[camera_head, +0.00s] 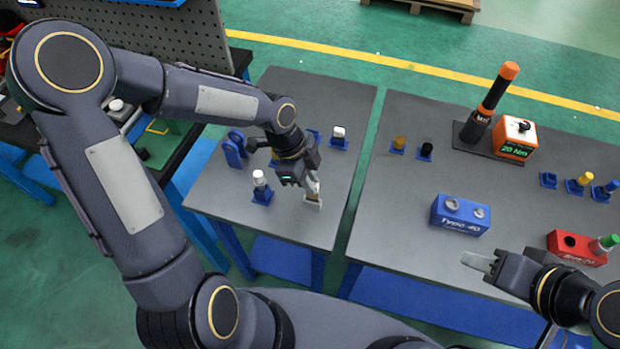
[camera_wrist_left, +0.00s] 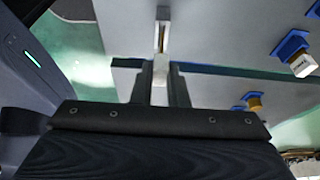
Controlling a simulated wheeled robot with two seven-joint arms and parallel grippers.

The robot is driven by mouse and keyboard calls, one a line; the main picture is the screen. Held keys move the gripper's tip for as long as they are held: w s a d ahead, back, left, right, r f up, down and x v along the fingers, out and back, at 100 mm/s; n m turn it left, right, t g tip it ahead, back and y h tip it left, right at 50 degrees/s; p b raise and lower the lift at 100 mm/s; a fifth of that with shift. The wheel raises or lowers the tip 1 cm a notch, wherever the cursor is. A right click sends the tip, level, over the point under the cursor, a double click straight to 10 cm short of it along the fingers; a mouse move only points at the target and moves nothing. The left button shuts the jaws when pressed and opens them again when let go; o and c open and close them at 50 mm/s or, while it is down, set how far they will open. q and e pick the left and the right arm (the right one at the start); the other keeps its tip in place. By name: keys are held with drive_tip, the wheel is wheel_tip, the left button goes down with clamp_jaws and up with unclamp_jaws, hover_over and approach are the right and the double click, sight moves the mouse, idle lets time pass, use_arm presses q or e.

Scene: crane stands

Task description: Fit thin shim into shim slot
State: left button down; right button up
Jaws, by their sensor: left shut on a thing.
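My left gripper (camera_head: 311,188) points down over the front right part of the left table. It is shut on the thin shim, whose pale end (camera_wrist_left: 160,68) shows between the fingers in the left wrist view. A small whitish shim slot block (camera_head: 313,204) stands on the table right below the fingertips. In the left wrist view the slot block (camera_wrist_left: 163,14) lies straight ahead of the fingers, with a narrow brownish strip along its middle. I cannot tell how deep the shim sits in the slot. My right gripper (camera_head: 477,262) hangs at the lower right, away from the shim.
A white-topped piece in a blue holder (camera_head: 262,188) stands left of the gripper; another white-topped piece (camera_head: 338,137) stands behind. A gap parts the two tables. The right table (camera_head: 400,215) carries a blue block (camera_head: 460,214), a red block (camera_head: 575,248) and an orange box (camera_head: 514,139).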

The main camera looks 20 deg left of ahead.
sight(310, 197)
use_arm(q)
drive_tip(key=shift+f+b, duration=1.85)
drive_tip(key=shift+f, duration=0.35)
drive_tip(key=c, duration=1.3)
unclamp_jaws()
drive_tip(key=shift+r, duration=0.1)
drive_tip(key=shift+c, duration=0.2)
drive_tip(key=shift+r, duration=0.1)
drive_tip(key=p+v, duration=0.4)
drive_tip(key=v, duration=0.1)
drive_tip(key=shift+p, duration=0.4)
